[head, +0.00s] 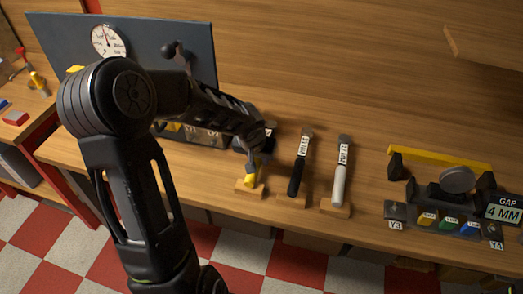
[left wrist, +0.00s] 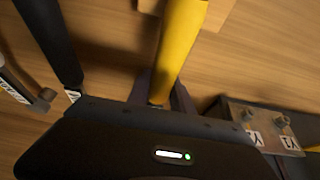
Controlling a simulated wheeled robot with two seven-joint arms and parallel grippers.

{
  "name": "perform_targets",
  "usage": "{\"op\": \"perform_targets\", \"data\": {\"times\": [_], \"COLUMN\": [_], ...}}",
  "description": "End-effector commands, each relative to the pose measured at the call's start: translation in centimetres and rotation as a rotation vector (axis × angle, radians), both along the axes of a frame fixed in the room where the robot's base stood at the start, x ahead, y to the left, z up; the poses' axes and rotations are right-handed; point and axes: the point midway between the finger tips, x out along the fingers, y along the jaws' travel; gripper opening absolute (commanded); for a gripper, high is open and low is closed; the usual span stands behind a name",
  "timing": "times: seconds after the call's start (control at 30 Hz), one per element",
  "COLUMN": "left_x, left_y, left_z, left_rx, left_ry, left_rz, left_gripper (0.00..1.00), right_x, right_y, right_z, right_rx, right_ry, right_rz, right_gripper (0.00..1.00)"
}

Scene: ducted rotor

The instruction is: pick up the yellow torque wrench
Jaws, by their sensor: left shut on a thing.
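The yellow torque wrench (head: 250,176) stands out below my left gripper (head: 255,148) in the head view, its yellow end over a small wooden block (head: 247,192). In the left wrist view, the yellow handle (left wrist: 181,42) runs up from between the dark fingers of my left gripper (left wrist: 163,92). The gripper is shut on the wrench. The hand and arm hide the wrench's other end. I cannot tell whether the wrench touches its block. My right gripper is not in view.
Right of the wrench lie a black-handled tool (head: 296,176) and a white-handled tool (head: 339,180) on wooden blocks. A fixture with a yellow bar (head: 440,157) stands farther right. A dark panel with a dial gauge (head: 109,41) stands behind my left arm.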

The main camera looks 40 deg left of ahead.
Motion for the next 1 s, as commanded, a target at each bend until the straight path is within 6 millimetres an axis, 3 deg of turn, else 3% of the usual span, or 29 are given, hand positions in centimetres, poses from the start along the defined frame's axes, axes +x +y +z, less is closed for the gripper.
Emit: {"op": "perform_targets", "data": {"times": [0.57, 0.73, 1.0], "left_x": [0.1, 0.2, 0.2], "left_y": [0.0, 0.1, 0.1], "left_z": [0.5, 2.5, 7.6], "left_rx": [0.002, 0.003, 0.002], "left_ry": [-0.002, -0.006, -0.008], "left_rz": [-0.001, 0.000, 0.001], "left_gripper": [0.00, 0.00, 0.00], "right_x": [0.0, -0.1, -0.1], "right_y": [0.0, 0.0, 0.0], "right_z": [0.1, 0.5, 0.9], "right_rx": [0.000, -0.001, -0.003], "right_ry": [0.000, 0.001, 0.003], "right_rz": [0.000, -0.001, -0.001], "right_gripper": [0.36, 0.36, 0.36]}}
